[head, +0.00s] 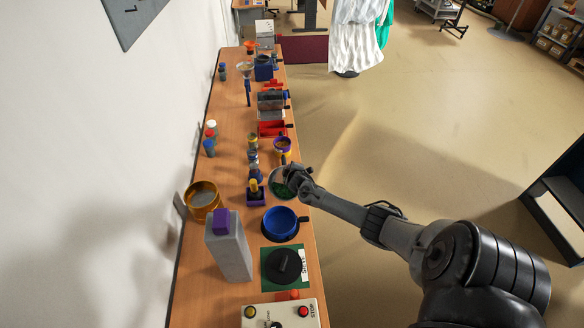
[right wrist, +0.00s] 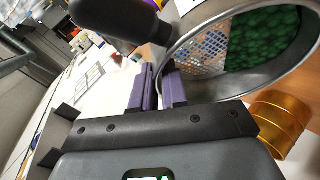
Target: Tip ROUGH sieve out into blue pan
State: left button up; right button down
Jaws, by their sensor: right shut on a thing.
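The sieve (head: 278,189), a round metal-rimmed one with green granules in it, is in the head view just behind the blue pan. In the right wrist view the sieve (right wrist: 218,54) shows a perforated bottom, with the green granules (right wrist: 262,38) gathered to one side. No label on it is readable. My right gripper (head: 292,174) is at the sieve's right side. Its purple fingers (right wrist: 158,88) are shut at the rim. The blue pan (head: 280,222) stands on the bench, its inside plain blue. My left gripper is not in view.
A grey column with a purple top (head: 229,250) and an orange bowl (head: 203,196) stand left of the pan. A black knob on a green plate (head: 284,266) and a control box (head: 282,314) are nearer. Red trays (head: 272,129) lie farther back.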

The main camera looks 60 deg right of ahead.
jog(key=shift+s+a+r+h, duration=0.1)
jog(key=shift+a+r+h, duration=0.1)
jog(key=shift+a, duration=0.15)
jog(key=shift+a+r+h, duration=0.1)
jog(key=shift+a+h, duration=0.1)
jog(key=shift+a, duration=0.1)
jog(key=s+a+f+n+t+h+b, duration=0.2)
jog(key=a+n+t+h+b, duration=0.3)
jog(key=a+b, duration=0.9)
jog(key=shift+s+a+f+n+t+h+b, duration=0.3)
jog(key=shift+t+h+b, duration=0.9)
jog(key=shift+h+b, duration=0.95)
